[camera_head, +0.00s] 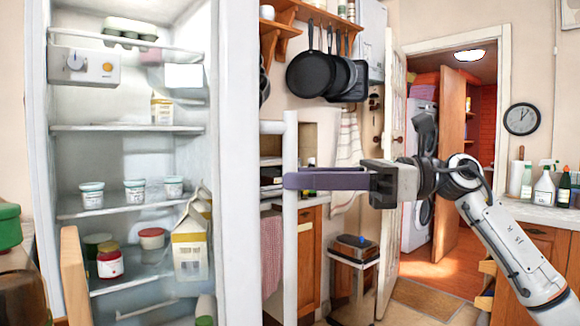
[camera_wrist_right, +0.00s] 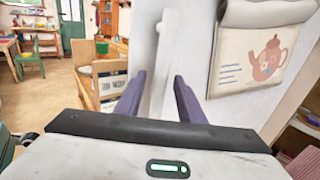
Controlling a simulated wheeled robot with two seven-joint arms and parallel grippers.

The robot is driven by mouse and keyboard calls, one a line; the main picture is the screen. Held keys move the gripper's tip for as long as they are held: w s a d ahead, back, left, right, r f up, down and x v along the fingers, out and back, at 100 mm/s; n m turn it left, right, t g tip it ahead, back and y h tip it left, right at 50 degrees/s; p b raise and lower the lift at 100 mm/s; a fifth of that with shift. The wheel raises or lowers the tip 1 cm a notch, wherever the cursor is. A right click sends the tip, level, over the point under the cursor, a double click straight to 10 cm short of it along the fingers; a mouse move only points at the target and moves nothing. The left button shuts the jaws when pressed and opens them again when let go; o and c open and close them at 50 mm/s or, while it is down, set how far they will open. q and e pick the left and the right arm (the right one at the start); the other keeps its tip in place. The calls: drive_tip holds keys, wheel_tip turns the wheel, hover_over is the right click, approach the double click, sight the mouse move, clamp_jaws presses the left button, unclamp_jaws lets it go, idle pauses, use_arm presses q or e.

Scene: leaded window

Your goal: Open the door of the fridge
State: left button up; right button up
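The white fridge (camera_head: 38,60) stands at the left in the head view, and its lit shelves are exposed. Its door (camera_head: 238,150) stands open, seen nearly edge-on, with a white vertical bar handle (camera_head: 290,240) on its right side. My right gripper (camera_head: 290,181) reaches in from the right at handle height, and its purple finger passes in front of the bar. In the right wrist view, the two purple fingers (camera_wrist_right: 160,78) are apart, with the white bar between them. I cannot tell whether they touch it. My left gripper is not in view.
Fridge shelves hold several cups, jars and a carton (camera_head: 190,245). A wooden chair-like edge (camera_head: 74,275) and a green-lidded jar (camera_head: 10,228) are at lower left. A small stool (camera_head: 352,262) stands behind the right gripper.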

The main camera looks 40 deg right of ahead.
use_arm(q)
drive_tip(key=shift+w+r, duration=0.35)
use_arm(e)
drive_tip(key=shift+x, duration=1.1)
clamp_jaws()
use_arm(q)
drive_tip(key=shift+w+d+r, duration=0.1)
drive_tip(key=shift+p, duration=0.3)
